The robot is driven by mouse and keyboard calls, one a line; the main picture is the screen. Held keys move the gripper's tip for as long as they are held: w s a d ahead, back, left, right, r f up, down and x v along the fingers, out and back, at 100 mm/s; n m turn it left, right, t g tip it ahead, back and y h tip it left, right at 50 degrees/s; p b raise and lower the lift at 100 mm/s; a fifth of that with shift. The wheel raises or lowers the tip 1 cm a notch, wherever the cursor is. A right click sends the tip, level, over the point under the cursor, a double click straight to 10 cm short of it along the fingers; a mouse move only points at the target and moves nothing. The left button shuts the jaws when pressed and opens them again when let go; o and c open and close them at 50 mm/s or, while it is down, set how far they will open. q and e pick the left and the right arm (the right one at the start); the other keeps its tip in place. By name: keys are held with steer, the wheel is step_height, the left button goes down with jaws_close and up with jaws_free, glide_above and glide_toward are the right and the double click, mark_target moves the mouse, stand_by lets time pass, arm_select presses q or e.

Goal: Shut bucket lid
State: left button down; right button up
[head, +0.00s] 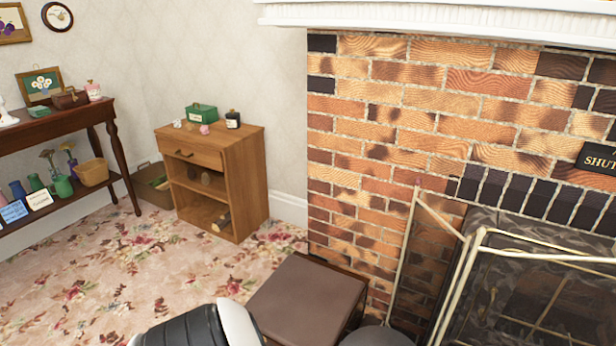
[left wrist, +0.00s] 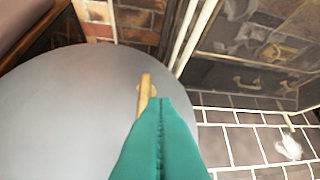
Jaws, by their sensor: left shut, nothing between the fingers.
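A round, smooth grey surface, apparently the bucket's lid (head: 376,338), shows at the bottom edge of the head view, partly cut off. In the left wrist view the same grey surface (left wrist: 65,110) fills the left side. I cannot tell whether it is fully closed; the bucket's body is hidden. My left gripper (left wrist: 158,102), with teal fingers, is shut and empty, over or beside the right edge of the grey surface. A small tan, bar-like piece (left wrist: 145,92) shows just past the fingertips; contact is unclear. The right gripper is not in view.
A brown box (head: 305,296) stands left of the bucket against the brick fireplace (head: 390,130). A brass-framed fire screen (head: 475,250) stands close on the right. A wooden cabinet (head: 215,180) is farther back. The floral carpet (head: 90,270) at left is clear.

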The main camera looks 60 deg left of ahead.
arm_select(q)
steer(key=shift+w+d+f, duration=0.1)
steer(key=shift+d+f, duration=0.05)
steer(key=shift+f, duration=0.2)
stand_by(0.6)
